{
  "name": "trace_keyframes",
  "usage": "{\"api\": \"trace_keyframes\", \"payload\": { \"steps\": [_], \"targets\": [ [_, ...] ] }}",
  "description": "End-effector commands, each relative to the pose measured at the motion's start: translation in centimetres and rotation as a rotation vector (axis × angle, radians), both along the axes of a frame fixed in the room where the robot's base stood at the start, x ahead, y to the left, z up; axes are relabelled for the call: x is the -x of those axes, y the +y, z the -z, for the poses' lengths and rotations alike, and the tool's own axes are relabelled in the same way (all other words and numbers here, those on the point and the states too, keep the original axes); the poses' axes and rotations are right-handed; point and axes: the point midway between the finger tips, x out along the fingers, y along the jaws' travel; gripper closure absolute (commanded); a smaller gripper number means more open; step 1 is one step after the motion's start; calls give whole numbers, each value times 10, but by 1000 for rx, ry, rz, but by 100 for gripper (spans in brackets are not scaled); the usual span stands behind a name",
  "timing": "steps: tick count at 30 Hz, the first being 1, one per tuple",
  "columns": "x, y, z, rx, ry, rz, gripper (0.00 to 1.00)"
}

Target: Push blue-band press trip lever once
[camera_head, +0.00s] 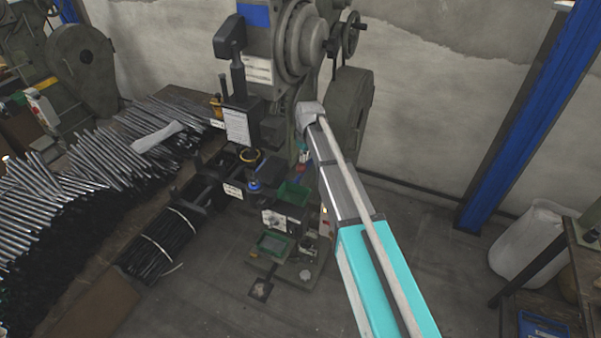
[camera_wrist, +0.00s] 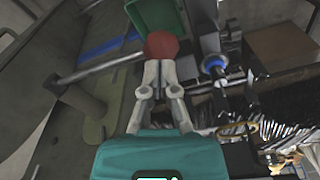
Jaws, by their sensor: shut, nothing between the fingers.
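The press with the blue band (camera_head: 254,16) stands upright in the middle of the head view. In the wrist view a red ball knob (camera_wrist: 161,44) sits at the end of a metal rod, the trip lever (camera_wrist: 98,71), which comes in from the left. My gripper (camera_wrist: 159,63) is shut and empty, with its fingertips right at the near side of the knob. I cannot tell whether they touch it.
A green bin (camera_head: 293,193) is on the press close to the lever; it also shows in the wrist view (camera_wrist: 165,14). A bench piled with metal rods (camera_head: 90,160) is at the left. A blue post (camera_head: 520,130) and a white sack (camera_head: 528,240) stand at the right.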

Motion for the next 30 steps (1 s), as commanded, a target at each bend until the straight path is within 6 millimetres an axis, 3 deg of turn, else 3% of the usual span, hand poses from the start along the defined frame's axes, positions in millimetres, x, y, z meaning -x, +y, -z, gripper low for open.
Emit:
{"api": "trace_keyframes", "payload": {
  "steps": [3, 12, 30],
  "targets": [
    [-1, 1, 14, 0, 0, 0, 100],
    [-2, 3, 31, 0, 0, -1, 100],
    [-2, 4, 34, 0, 0, -1, 100]
  ]
}}
